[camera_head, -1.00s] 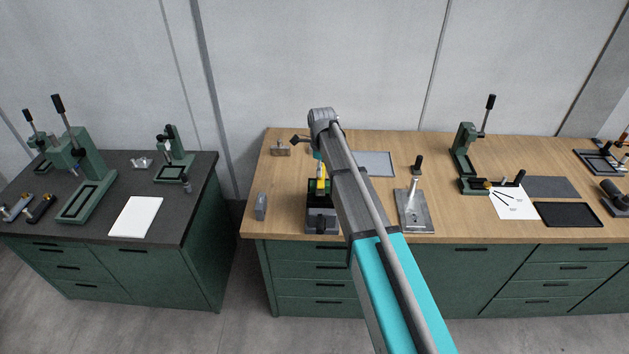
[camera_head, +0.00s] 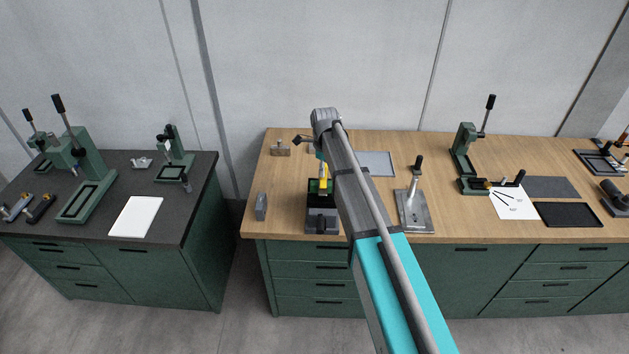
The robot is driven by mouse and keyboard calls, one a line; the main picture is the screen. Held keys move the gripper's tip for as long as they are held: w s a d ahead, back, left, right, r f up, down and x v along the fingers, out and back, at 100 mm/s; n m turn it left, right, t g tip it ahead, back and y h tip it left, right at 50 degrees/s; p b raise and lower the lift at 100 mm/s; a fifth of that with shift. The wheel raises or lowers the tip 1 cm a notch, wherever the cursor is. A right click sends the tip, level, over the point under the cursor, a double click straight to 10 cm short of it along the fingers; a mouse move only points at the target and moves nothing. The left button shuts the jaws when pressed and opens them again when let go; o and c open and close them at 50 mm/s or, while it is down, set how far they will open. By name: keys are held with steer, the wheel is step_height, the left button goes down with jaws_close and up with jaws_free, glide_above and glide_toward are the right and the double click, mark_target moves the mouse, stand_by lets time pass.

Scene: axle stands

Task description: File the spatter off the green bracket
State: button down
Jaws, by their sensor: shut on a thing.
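A grey vice (camera_head: 322,222) stands at the front left of the wooden bench. A small dark green piece (camera_head: 314,188), which looks like the green bracket, shows at the vice, partly covered. My gripper (camera_head: 323,183) is at the end of my arm, over the vice and close to the green piece. It is shut on a narrow yellow thing, probably the file (camera_head: 324,184). The fingers and most of the file are too small and too hidden by my arm to make out. I cannot tell whether the file touches the bracket. No spatter can be made out.
A grey block (camera_head: 261,206) stands left of the vice, and another small block (camera_head: 280,149) behind it. A metal plate with an upright lever (camera_head: 413,210) stands to the right. A grey sheet (camera_head: 376,164) lies behind my arm. A green press (camera_head: 468,160) stands farther right.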

steer(key=shift+d, duration=1.65)
steer(key=shift+a, duration=0.15)
steer(key=shift+a, duration=0.65)
steer(key=shift+a, duration=0.1)
steer(key=shift+a, duration=1.05)
steer(key=shift+a, duration=0.15)
steer(key=shift+a, duration=1.05)
